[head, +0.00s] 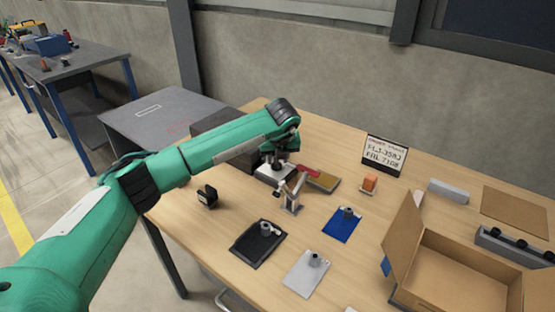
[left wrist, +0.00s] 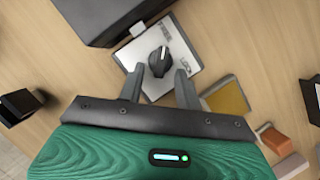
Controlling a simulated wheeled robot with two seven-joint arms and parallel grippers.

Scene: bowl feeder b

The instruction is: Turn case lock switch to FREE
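The knob's pale pointer line slants toward the upper right in the left wrist view. In the head view the white plate (head: 268,174) shows under my left wrist, beside a dark box. My left gripper (left wrist: 160,73) is open, its two grey fingers on either side of the knob with a gap to each. I cannot tell how far above the plate the fingertips are. My right gripper is in neither view.
A dark box (left wrist: 98,15) stands close beside the plate. A small black block (head: 207,196), plates with knobs, an orange block (head: 369,184) and an open carton (head: 450,278) are spread over the table.

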